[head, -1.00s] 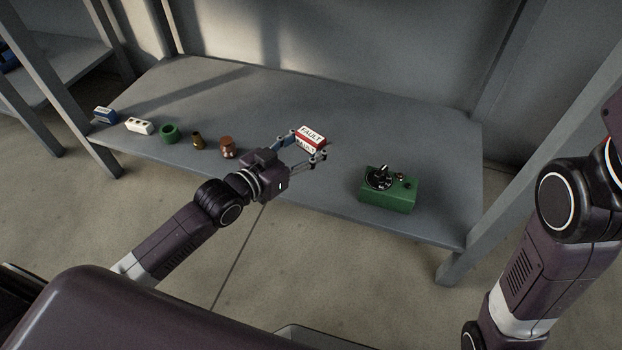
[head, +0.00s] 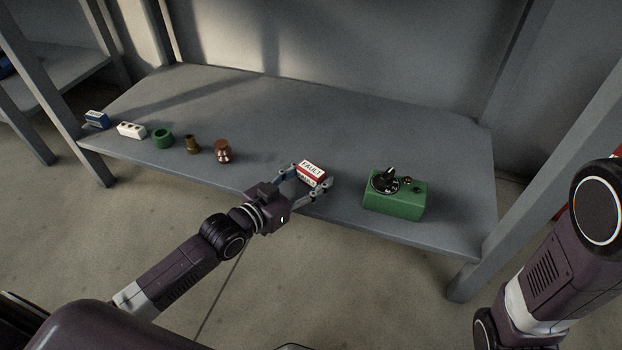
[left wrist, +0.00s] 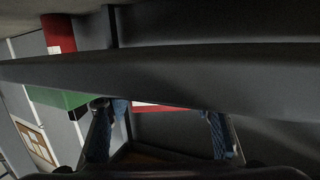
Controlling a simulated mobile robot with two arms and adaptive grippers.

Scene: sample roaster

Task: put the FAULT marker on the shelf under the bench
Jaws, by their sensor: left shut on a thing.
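The FAULT marker (head: 312,174) is a small white and red block with FAULT lettered on its faces. My left gripper (head: 309,181) is shut on it, one finger at each side, over the front part of the grey shelf (head: 270,105). I cannot tell whether the marker touches the shelf. In the left wrist view, a red and white strip of the marker (left wrist: 152,107) shows between the fingers, partly hidden by a grey bar across the picture. My right arm is at the right edge of the head view; its gripper is out of view.
A green box with a black knob (head: 396,194) stands right of the marker. To the left stand a copper-brown pot (head: 223,152), a small brass piece (head: 192,145), a green ring (head: 162,138), a white block (head: 131,130) and a blue block (head: 97,119). The shelf behind the marker is clear.

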